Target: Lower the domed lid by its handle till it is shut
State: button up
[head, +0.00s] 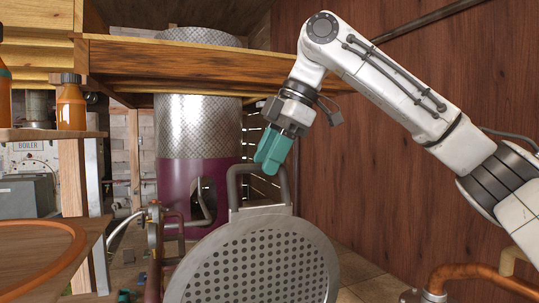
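The lid (322,252) stands steeply raised in the lower middle of the head view, a round grey metal piece with a perforated face and a plain rim; its bottom is cut off by the frame. Its dark grey U-shaped handle (236,187) rises from the top edge. My gripper (266,166), with teal fingers, comes down from above onto the handle's top bar. The fingers cover part of the bar and lie close together. Whether they are clamped on it or only around it cannot be told. The dome shape and what the lid shuts on are hidden.
A tall still column (200,128), patterned metal above and purple below, stands behind the lid. A wooden shelf (185,66) crosses above, close to my arm. An orange bottle (71,106) stands at left, a round wooden top (35,250) below. Copper pipe (470,272) runs at lower right.

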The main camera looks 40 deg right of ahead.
grip_shut()
dwell(0.3)
